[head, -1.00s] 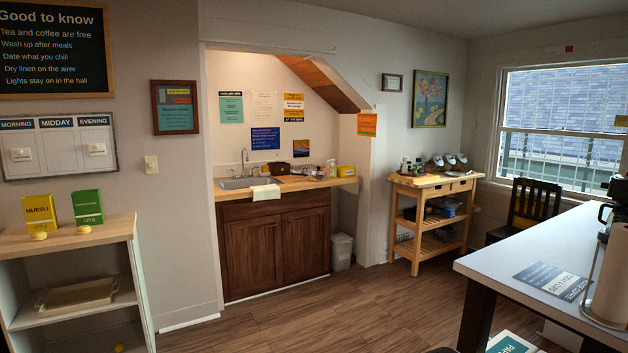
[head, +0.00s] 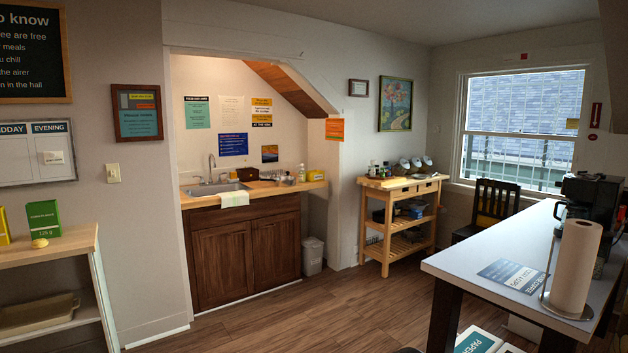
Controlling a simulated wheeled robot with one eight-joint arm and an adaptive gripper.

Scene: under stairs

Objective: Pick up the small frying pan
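I cannot pick out the small frying pan for certain in the head view. A dark, rounded item (head: 379,215) on the middle shelf of the wooden cart (head: 398,184) may be cookware, but it is too small and dark to tell. A blue item sits to its right on the same shelf. My gripper is not in view.
A sink counter (head: 250,197) with a dark wooden cabinet stands in the alcove, a bin (head: 312,256) beside it. A white table (head: 470,262) with a paper towel roll (head: 577,267) fills the right. A shelf unit (head: 80,243) stands left. The wooden floor between is open.

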